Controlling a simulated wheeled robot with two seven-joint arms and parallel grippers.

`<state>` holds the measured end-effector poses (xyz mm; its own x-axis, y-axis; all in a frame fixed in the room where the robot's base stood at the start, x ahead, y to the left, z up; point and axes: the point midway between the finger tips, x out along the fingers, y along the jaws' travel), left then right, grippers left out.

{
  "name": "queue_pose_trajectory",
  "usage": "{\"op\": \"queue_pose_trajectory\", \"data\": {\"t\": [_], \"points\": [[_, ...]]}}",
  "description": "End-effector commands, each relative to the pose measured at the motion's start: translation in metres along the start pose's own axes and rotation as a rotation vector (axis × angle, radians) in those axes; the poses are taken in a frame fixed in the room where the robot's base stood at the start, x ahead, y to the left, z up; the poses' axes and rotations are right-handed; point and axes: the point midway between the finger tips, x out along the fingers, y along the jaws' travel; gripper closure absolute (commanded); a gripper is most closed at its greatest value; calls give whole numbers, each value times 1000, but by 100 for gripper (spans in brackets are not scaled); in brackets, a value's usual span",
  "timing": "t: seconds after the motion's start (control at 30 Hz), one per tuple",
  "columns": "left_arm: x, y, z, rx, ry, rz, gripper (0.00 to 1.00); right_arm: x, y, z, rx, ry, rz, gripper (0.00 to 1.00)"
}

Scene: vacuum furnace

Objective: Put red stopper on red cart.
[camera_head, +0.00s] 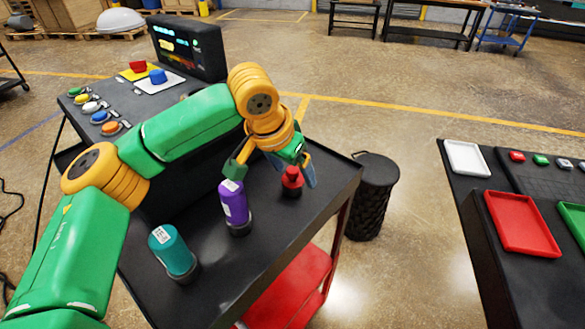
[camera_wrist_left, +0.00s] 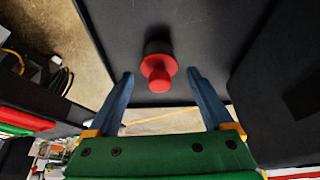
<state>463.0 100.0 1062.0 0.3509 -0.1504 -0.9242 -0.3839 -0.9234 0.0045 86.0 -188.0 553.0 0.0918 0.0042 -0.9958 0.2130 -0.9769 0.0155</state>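The red stopper (camera_head: 291,182) stands upright in a dark round base on the black top of a cart (camera_head: 262,268) with a red lower shelf. It also shows in the wrist view (camera_wrist_left: 157,72), at the gap between the blue fingertips. My left gripper (camera_head: 293,174) is open at the stopper, a finger on either side. I see no finger touching it. A purple stopper (camera_head: 234,204) and a teal stopper (camera_head: 173,252) stand in line nearer the front left. My right gripper is not in view.
A control console (camera_head: 188,48) stands behind, with colored knobs on its left. A black mesh bin (camera_head: 372,196) is right of the cart. A table at the right holds a red tray (camera_head: 522,224), a white tray (camera_head: 466,158) and small colored pieces.

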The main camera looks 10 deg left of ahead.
Motion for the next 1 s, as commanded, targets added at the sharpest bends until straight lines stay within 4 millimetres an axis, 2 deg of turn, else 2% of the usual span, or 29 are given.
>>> {"op": "queue_pose_trajectory", "data": {"t": [0.17,0.27,0.4,0.5,0.6,0.73,1.0], "points": [[-10,0,-2,0,3,-1,15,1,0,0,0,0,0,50],[-35,0,-1,0,6,-1,15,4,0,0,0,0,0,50],[-77,0,-2,-1,6,-1,15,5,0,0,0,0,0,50],[-100,0,-2,-1,4,0,15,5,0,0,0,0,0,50],[-115,0,-2,-1,2,-1,15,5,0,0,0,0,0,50],[-122,0,-1,1,0,0,15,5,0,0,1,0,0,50],[-122,0,-1,0,0,0,15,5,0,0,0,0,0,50]]}}
